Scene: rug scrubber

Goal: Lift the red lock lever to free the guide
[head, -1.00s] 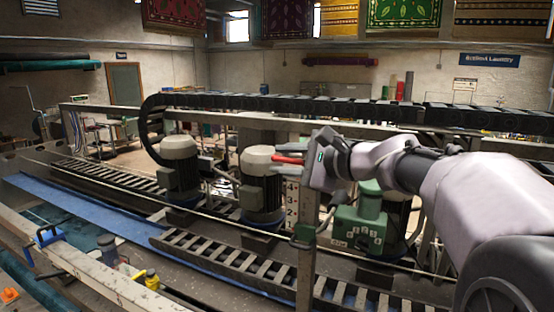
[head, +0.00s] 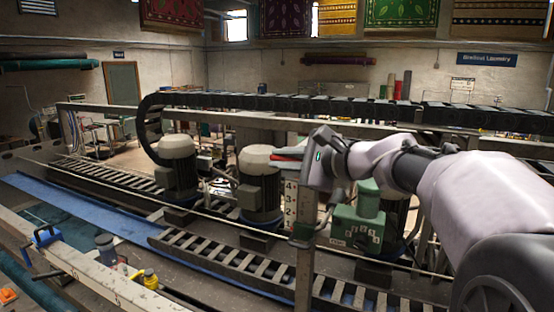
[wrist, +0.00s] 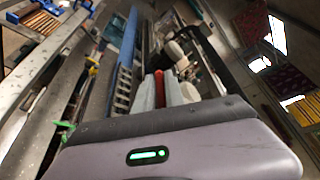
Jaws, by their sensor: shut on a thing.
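The red lock lever (head: 287,157) is a short red bar at the top of the numbered guide post, near the middle of the head view. My gripper (head: 285,158) reaches it from the right, with its fingers closed around the lever. In the wrist view the red lever (wrist: 159,84) shows between my two grey fingers. The guide (head: 292,204) is a pale upright plate with black numbers, beside a green gearbox (head: 357,222). The lever's pivot is hidden by my fingers and wrist.
Grey motors with pale caps (head: 259,185) stand left of the guide. A slatted rail (head: 215,250) and a post (head: 305,275) lie in front. A black cable chain (head: 330,105) runs behind.

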